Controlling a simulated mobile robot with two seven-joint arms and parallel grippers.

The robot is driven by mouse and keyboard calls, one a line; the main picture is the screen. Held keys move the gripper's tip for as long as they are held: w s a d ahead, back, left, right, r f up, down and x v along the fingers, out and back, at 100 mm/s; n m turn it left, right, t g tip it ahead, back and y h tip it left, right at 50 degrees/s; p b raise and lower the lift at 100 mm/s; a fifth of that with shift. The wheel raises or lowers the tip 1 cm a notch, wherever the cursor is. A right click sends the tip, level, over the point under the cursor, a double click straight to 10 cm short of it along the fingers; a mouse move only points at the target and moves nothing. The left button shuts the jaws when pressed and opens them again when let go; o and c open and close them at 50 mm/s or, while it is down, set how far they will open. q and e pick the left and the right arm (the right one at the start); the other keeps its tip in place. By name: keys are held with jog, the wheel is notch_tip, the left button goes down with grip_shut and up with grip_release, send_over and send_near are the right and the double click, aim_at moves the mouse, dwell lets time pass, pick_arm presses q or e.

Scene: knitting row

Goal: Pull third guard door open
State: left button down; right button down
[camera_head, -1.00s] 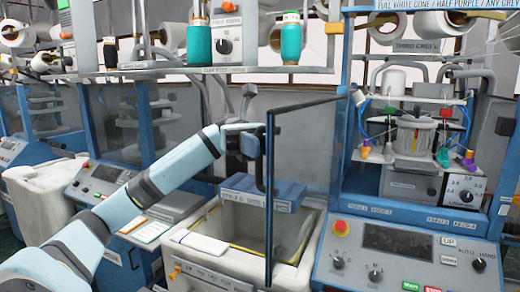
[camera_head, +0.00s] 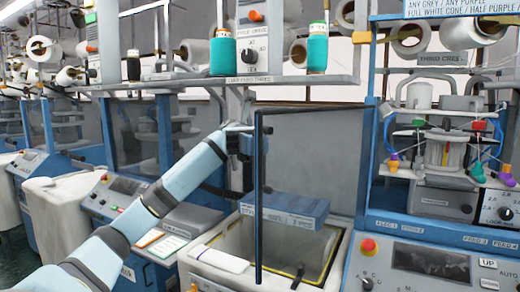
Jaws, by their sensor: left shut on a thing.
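The third guard door (camera_head: 312,150) is a clear grey pane with a dark frame, in the middle of the head view. It stands open, swung out to the left from the blue post of the right machine (camera_head: 367,165). Its dark free edge (camera_head: 258,200) is upright, over the bin in front. My left gripper (camera_head: 243,146) is at this edge, shut on the door's handle, partly hidden behind the frame. My arm reaches in from the lower left. The opening of the right machine shows yarn feeders and a glass cylinder (camera_head: 444,153). My right gripper is not in view.
A pale bin (camera_head: 210,257) with a blue labelled box (camera_head: 285,207) stands below the door. The control panel (camera_head: 430,262) with a red button is at the lower right. Another machine and a white bin (camera_head: 62,210) stand left. Thread cones sit on the shelf above.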

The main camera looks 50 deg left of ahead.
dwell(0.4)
pick_arm(q)
jog(key=c, duration=1.1)
grip_release()
jog(key=shift+a, duration=0.15)
jog(key=v, duration=1.3)
jog(key=shift+a+b, duration=0.35)
jog(key=shift+b, duration=0.1)
jog(key=shift+w, duration=0.1)
